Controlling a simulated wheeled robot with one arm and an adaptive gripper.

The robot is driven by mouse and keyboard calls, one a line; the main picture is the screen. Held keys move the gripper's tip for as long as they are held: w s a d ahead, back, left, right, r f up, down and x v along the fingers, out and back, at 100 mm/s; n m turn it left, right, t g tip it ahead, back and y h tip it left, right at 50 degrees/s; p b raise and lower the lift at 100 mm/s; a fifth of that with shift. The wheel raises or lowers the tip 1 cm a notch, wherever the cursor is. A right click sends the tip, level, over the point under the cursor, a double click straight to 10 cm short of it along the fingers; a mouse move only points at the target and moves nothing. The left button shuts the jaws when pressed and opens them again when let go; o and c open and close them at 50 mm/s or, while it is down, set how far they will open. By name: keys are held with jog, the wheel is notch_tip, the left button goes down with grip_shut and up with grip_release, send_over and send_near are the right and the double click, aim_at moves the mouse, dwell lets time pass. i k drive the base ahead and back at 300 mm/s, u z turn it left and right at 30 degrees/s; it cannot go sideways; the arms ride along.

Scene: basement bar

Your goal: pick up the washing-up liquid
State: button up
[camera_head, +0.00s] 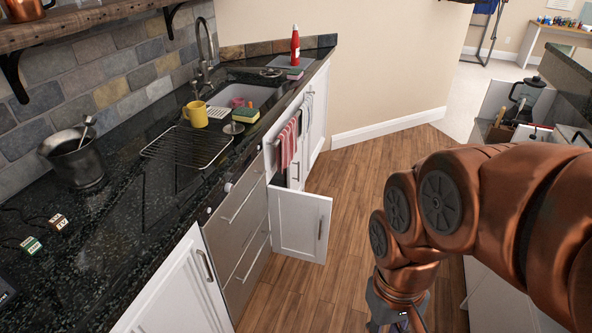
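A slim red bottle (295,46), which looks like the washing-up liquid, stands upright at the far end of the dark counter, beyond the sink (262,95). Its label is too small to read. My gripper (398,318) is at the bottom edge of the picture, right of centre, low over the wooden floor and far from the bottle. Its fingertips are cut off by the frame, so its opening and any contents are hidden.
Near the sink are a yellow mug (195,114), a wire rack (187,148) and sponges (245,115). A cabinet door (301,224) stands open into the aisle, below hanging towels (289,143). A metal bucket (77,160) stands nearer. The wooden floor (360,170) ahead is clear.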

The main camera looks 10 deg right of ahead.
aim_at(295, 42)
jog(key=u, duration=0.15)
jog(key=k, duration=0.35)
jog(key=z, duration=1.1)
jog(key=i, duration=1.7)
jog(key=z, duration=0.15)
jog(key=i, duration=1.6)
jog(key=u, duration=1.3)
jog(key=i, duration=0.8)
jog(key=u, duration=1.1)
jog(key=i, duration=0.3)
jog(key=u, duration=0.3)
